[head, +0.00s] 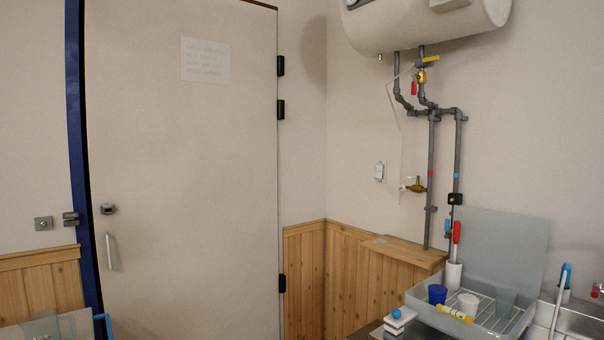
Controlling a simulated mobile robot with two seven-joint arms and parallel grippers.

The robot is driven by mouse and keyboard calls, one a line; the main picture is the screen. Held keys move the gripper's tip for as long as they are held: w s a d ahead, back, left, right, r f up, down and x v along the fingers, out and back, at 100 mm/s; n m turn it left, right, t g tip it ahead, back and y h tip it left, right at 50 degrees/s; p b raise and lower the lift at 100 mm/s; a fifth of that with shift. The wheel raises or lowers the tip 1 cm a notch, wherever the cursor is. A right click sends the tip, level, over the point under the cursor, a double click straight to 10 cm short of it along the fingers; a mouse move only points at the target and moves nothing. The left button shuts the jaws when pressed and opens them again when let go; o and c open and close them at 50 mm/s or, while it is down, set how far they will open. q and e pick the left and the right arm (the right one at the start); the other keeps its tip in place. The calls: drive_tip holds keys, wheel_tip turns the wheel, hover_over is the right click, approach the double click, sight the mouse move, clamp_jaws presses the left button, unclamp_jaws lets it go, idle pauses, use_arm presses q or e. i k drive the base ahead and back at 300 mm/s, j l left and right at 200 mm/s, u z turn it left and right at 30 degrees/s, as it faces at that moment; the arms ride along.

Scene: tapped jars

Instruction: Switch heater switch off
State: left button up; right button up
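A white wall switch (381,171) is on the wall right of the corner, below and to the left of a white water heater (425,22). It looks like the heater switch, but its on or off position is too small to tell. The heater hangs at the top right, cut off by the top edge. Neither of my grippers shows in the head view.
Grey pipes (432,180) with valves run down from the heater to a wooden ledge (410,250). A grey dish tray (470,322) with cups stands at the lower right beside a sink (585,322). A closed door (185,170) fills the left.

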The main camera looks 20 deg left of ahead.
sight(379, 168)
drive_tip(key=u, duration=0.15)
drive_tip(key=i+j+u, duration=0.15)
drive_tip(key=i+u, duration=0.35)
drive_tip(key=i+l+u, duration=0.15)
drive_tip(key=i+u, duration=0.35)
drive_tip(key=i, duration=0.2)
drive_tip(key=i+z, duration=0.15)
drive_tip(key=i, duration=0.3)
drive_tip(key=i+j+z, duration=0.2)
drive_tip(key=i, duration=0.3)
drive_tip(key=i+j+z, duration=0.15)
drive_tip(key=i, duration=0.3)
drive_tip(key=i+z, duration=0.3)
drive_tip(key=z, duration=0.2)
drive_tip(key=i+z, duration=0.3)
drive_tip(key=z, duration=0.15)
drive_tip(key=i+j+z, duration=0.2)
drive_tip(key=z, duration=0.3)
drive_tip(key=i+j+z, duration=0.35)
drive_tip(key=i, duration=0.15)
drive_tip(key=l, duration=0.1)
